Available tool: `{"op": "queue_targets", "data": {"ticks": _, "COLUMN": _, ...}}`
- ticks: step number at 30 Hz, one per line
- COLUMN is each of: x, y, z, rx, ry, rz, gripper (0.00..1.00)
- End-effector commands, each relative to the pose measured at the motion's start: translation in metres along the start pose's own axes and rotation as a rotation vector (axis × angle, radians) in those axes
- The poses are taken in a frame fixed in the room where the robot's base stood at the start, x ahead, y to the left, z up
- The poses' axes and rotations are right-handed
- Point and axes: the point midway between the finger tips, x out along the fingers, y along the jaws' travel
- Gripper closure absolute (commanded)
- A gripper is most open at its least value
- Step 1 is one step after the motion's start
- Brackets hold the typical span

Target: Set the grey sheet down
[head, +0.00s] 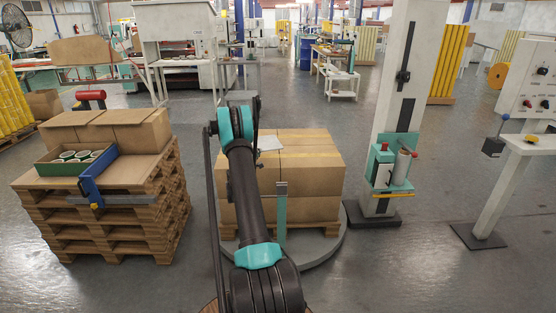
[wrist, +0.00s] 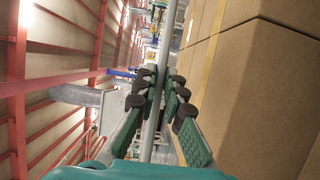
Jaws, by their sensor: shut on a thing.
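My gripper (wrist: 162,78) is shut on the grey sheet (wrist: 151,125), which appears nearly edge-on as a thin grey strip between the fingers in the wrist view. In the head view a pale piece of the sheet (head: 269,143) shows just right of my arm, at the top of the box stack (head: 312,168). I cannot tell whether it touches the boxes. My arm hides most of the gripper and sheet there. Box faces (wrist: 235,90) fill the right side of the wrist view.
The stack stands on a round grey turntable (head: 334,243). A white wrapping column (head: 407,70) stands at right. Open floor lies between them.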

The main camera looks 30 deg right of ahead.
Motion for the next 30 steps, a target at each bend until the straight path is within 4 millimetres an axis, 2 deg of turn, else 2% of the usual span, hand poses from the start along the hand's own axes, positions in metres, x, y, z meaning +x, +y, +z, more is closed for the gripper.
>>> {"op": "queue_targets", "data": {"ticks": 1, "x": 0.014, "y": -0.009, "z": 0.02, "rx": 0.0, "ry": -0.05, "rz": 0.001, "gripper": 1.0}}
{"op": "queue_targets", "data": {"ticks": 4, "x": 0.032, "y": -0.024, "z": 0.051, "rx": 0.0, "ry": -0.134, "rz": 0.001, "gripper": 1.0}}
{"op": "queue_targets", "data": {"ticks": 7, "x": 0.044, "y": -0.034, "z": 0.075, "rx": -0.001, "ry": -0.194, "rz": 0.002, "gripper": 1.0}}
{"op": "queue_targets", "data": {"ticks": 10, "x": 0.05, "y": -0.039, "z": 0.089, "rx": -0.001, "ry": -0.231, "rz": 0.002, "gripper": 1.0}}
{"op": "queue_targets", "data": {"ticks": 17, "x": 0.052, "y": -0.05, "z": 0.096, "rx": -0.001, "ry": -0.248, "rz": 0.002, "gripper": 1.0}}
{"op": "queue_targets", "data": {"ticks": 30, "x": 0.052, "y": -0.094, "z": 0.095, "rx": -0.001, "ry": -0.246, "rz": 0.002, "gripper": 1.0}}
